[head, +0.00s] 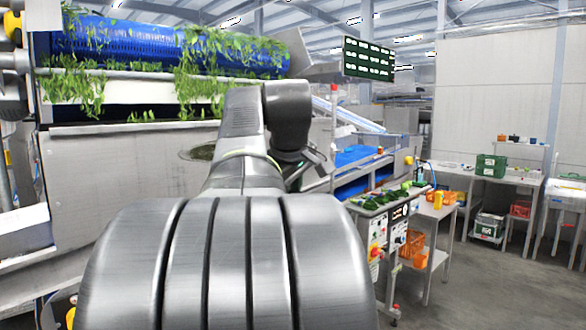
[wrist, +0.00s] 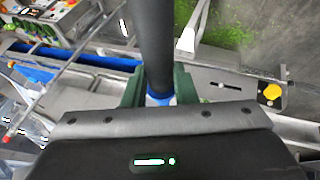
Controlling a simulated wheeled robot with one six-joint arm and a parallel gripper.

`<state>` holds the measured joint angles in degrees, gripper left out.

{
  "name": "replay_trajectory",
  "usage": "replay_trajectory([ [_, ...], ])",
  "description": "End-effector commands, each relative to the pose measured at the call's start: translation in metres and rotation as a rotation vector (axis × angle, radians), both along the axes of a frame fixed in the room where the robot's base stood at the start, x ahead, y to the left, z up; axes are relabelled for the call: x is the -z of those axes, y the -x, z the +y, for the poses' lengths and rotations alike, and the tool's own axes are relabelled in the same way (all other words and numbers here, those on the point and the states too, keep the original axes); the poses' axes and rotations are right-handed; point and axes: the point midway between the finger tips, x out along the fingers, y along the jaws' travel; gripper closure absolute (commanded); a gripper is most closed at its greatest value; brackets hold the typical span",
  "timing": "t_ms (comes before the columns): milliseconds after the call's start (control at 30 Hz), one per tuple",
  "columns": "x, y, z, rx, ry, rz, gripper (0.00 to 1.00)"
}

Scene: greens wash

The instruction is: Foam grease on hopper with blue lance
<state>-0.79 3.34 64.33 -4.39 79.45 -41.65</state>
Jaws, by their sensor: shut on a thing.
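In the wrist view my gripper (wrist: 157,92) has green fingers closed around a dark tube with a blue band, which I take to be the blue lance (wrist: 154,45). The tube runs from the fingers up out of the top of the picture; its tip is out of view. In the head view my arm hides most of the gripper, and I cannot make out the lance there. The grey metal panel (head: 100,170) of the machine, likely the hopper, stands at the left. A dark oval patch (head: 197,153) on it, partly behind my arm, may be the grease.
A blue drum (head: 170,45) with hanging greens tops the machine. A control stand (head: 378,240) with vegetables is right of my arm. A side table (head: 440,212), orange crates (head: 412,245) and a green box (head: 490,166) stand farther right. The floor (head: 490,290) at front right is clear.

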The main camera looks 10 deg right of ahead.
Motion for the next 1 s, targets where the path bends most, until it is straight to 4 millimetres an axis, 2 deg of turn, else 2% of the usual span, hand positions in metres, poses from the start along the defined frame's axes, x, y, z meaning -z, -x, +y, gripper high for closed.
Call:
replay_trajectory([
  [33,-0.014,0.008,-0.001,0.003,0.010,-0.012,0.83],
  [100,-0.026,0.016,-0.003,0.009,0.022,-0.020,0.83],
  [333,-0.037,0.023,-0.003,0.017,0.037,-0.027,0.83],
  [800,-0.037,-0.016,0.024,0.014,0.035,-0.026,0.83],
  [1000,-0.037,-0.024,0.030,0.016,0.035,-0.027,0.83],
])
